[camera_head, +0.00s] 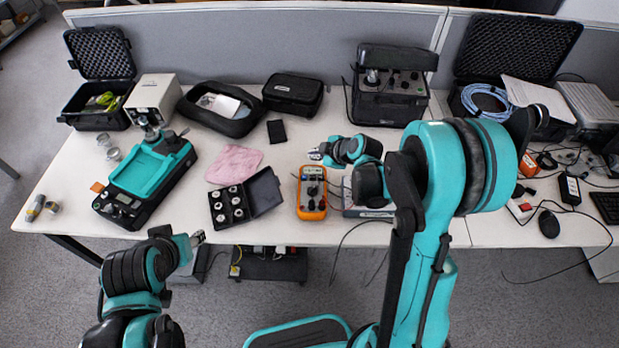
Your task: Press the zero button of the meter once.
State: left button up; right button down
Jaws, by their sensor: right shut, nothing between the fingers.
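An orange handheld meter (312,206) with a dark face and a dial lies on the table near its front edge, in the middle. Its individual buttons are too small to tell apart. My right gripper (316,155) is shut and empty, just beyond the meter's far end in the picture. Whether it touches the meter cannot be told. My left gripper (197,238) is in front of the table's front edge, away from the meter. Its fingers are too small to tell whether they are open.
A black case of weights (232,214) is left of the meter, with a pink cloth (234,163) behind. A teal device with a tray (150,170) stands farther left. A grey box (352,208) lies close right of the meter. Black instruments (390,97) stand behind.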

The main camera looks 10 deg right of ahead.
aim_at(314, 179)
notch_tip(314, 179, down, 9)
jog(key=b, duration=0.7)
jog(key=shift+r, duration=0.1)
dwell(1.4)
jog(key=shift+f+b, duration=0.4)
jog(key=shift+b, duration=0.1)
